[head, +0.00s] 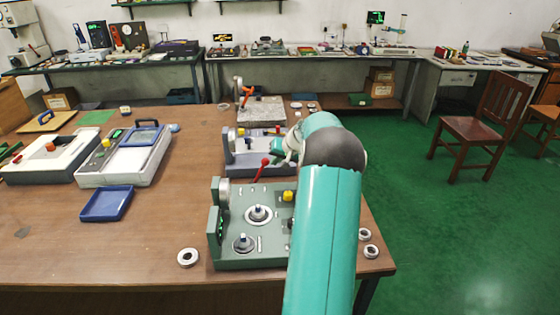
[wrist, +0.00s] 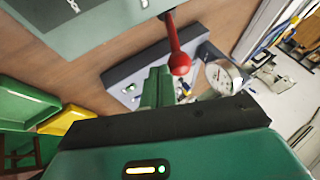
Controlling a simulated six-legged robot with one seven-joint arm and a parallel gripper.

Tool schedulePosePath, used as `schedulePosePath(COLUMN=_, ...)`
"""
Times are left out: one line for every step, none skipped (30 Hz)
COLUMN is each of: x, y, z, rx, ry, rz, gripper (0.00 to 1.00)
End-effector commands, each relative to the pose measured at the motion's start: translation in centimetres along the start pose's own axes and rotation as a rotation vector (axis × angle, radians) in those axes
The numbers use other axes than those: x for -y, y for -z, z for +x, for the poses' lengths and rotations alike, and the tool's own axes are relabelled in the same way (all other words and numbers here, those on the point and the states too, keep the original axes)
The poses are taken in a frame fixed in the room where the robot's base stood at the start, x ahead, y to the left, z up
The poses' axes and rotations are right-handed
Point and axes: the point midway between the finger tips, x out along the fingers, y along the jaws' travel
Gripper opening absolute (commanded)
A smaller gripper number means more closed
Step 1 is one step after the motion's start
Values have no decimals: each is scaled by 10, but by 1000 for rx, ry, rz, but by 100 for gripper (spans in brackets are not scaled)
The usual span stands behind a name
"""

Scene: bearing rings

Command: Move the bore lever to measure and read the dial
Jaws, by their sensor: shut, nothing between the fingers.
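A red ball-ended lever (head: 265,162) rises from near the rear edge of the green fixture (head: 265,262) in the head view. The wrist view shows its ball (wrist: 180,64) close by, its stem running up toward a green plate. My gripper (head: 288,149) is beyond the ball, over the blue-grey fixture (head: 238,165). Its green fingers (wrist: 156,86) are shut and empty, left of the ball and apart from it in the wrist view. A round white dial (wrist: 222,77) stands on the blue-grey fixture; its reading is too small to tell.
A granite block (head: 262,110) with an orange lever stands behind. A white tray unit (head: 120,175) and a blue tray (head: 107,204) lie left. Loose rings (head: 188,257) lie near the front edge, others at the right edge. The table's left front is mostly clear.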

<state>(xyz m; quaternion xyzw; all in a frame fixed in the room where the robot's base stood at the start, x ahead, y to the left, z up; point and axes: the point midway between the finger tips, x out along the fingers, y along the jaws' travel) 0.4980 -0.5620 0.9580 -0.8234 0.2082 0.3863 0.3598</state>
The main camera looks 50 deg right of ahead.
Motion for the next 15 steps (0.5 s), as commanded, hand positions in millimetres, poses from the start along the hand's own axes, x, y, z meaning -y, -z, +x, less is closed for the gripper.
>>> schedulePosePath(x=0, y=0, z=0, rx=0, ry=0, rz=0, gripper=0)
schedulePosePath(x=0, y=0, z=0, rx=0, ry=0, rz=0, gripper=0)
schedulePosePath(x=0, y=0, z=0, rx=0, ry=0, rz=0, gripper=0)
schedulePosePath(x=0, y=0, z=0, rx=0, ry=0, rz=0, gripper=0)
schedulePosePath(x=0, y=0, z=0, rx=0, ry=0, rz=0, gripper=0)
schedulePosePath(x=0, y=0, z=0, rx=1, ry=-1, rz=-1, gripper=0)
schedulePosePath(x=0, y=0, z=0, rx=1, ry=-2, rz=-2, gripper=0)
schedulePosePath(x=1, y=0, z=0, rx=1, ry=-4, rz=-3, gripper=0)
schedulePosePath(x=2, y=0, z=0, rx=1, ry=-8, rz=-5, gripper=0)
schedulePosePath(x=3, y=0, z=0, rx=2, ry=-12, rz=-8, gripper=0)
schedulePosePath(x=4, y=0, z=0, rx=2, ry=-17, rz=-11, gripper=0)
schedulePosePath(x=6, y=0, z=0, rx=3, ry=-25, rz=-16, gripper=0)
schedulePosePath(x=7, y=1, z=0, rx=4, ry=-32, rz=-19, gripper=0)
schedulePosePath(x=8, y=1, z=0, rx=5, ry=-39, rz=-23, gripper=0)
schedulePosePath(x=10, y=1, z=0, rx=6, ry=-47, rz=-27, gripper=0)
